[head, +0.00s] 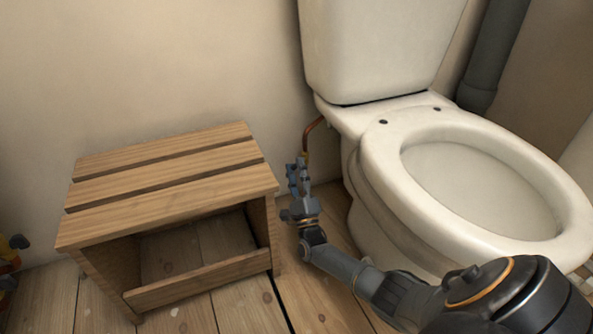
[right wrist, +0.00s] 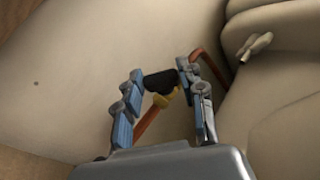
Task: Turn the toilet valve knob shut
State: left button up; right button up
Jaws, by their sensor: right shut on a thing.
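The toilet valve knob (right wrist: 160,81) is black and shows in the right wrist view between the fingers of my right gripper, with a brass valve body (right wrist: 164,98) next to it. In the head view my right gripper (head: 298,172) reaches in beside the toilet, low by the wall, and its fingers hide the knob. The right gripper (right wrist: 158,88) is shut on the knob. A copper pipe (head: 311,133) runs from the valve up to the toilet tank.
The white toilet (head: 375,180) stands close on the right of my right arm. A slatted wooden stool (head: 165,180) with an open shelf stands close on the left. The wall (head: 170,70) is right behind the valve. A grey pipe (head: 495,55) rises behind the toilet.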

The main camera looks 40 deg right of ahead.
jog(key=shift+m+h, duration=0.3)
jog(key=o, duration=1.2)
jog(key=shift+c, duration=0.2)
notch_tip(320, 180, up, 10)
